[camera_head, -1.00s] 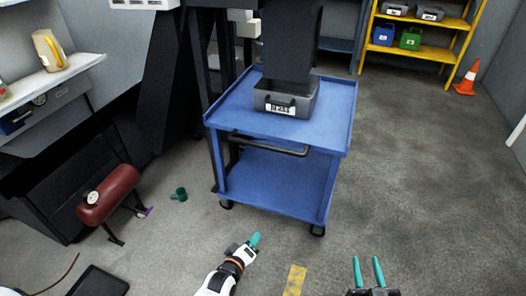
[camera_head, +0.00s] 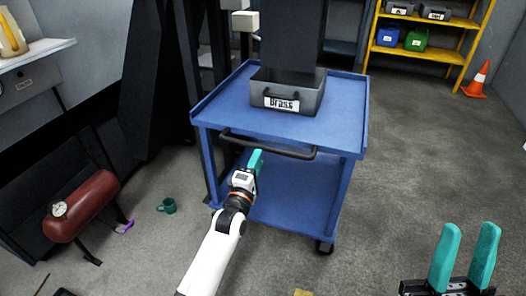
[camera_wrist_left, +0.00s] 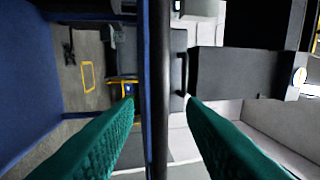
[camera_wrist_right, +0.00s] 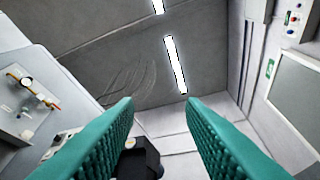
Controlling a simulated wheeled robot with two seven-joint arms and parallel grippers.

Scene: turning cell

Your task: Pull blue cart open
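The blue cart (camera_head: 340,95) stands ahead with a top tray and a lower shelf. Its black bar handle (camera_head: 297,153) runs along the near side below the top.
A grey bin (camera_head: 312,98) labelled "Brass" sits on the cart top. A red tank (camera_head: 85,205) and a green mug (camera_head: 167,205) are on the floor at left. A yellow shelf (camera_head: 425,52) and an orange cone (camera_head: 477,80) stand behind right. Floor right of the cart is clear.

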